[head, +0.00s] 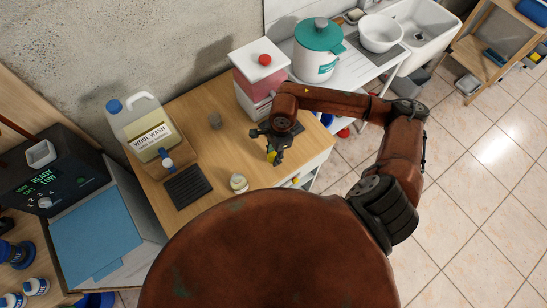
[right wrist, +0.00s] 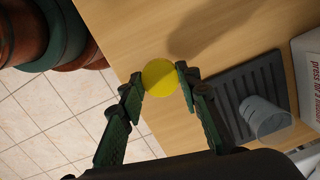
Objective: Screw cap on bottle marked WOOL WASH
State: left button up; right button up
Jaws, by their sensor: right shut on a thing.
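A large translucent jug with yellowish liquid and a label reading WOOL WASH (head: 150,136) stands at the left of the wooden counter. It has a blue cap (head: 114,106) at its top and a blue and white tap (head: 167,161) low at the front. My right gripper (head: 273,152) is over the counter, right of the jug and well apart from it. It is shut on a round yellow cap (right wrist: 160,77), held between the fingertips in the right wrist view. The cap also shows small in the head view (head: 271,157). My left gripper is in neither view.
A small pale jar (head: 238,183) stands near the counter's front edge, beside a dark ribbed mat (head: 187,186). A red-buttoned dispenser (head: 262,72) is at the back right. A grey cup (right wrist: 266,116) is on another ribbed mat (right wrist: 232,88).

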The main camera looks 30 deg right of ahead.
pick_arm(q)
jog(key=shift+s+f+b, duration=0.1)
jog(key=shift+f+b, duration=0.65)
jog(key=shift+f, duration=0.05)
pick_arm(e)
jog(key=s+a+r, duration=0.7)
jog(key=s+r, duration=0.2)
jog(key=s, duration=0.3)
jog(key=shift+r, duration=0.2)
jog(key=w+d+n, duration=0.2)
jog(key=w+n, duration=0.6)
jog(key=n, duration=0.1)
jog(key=w+d+r+n+g+h, duration=0.1)
jog(key=w+d+n, duration=0.1)
jog(key=w+n, duration=0.5)
jog(key=n, duration=0.3)
jog(key=shift+w+r+g, duration=0.3)
jog(key=shift+w, duration=0.05)
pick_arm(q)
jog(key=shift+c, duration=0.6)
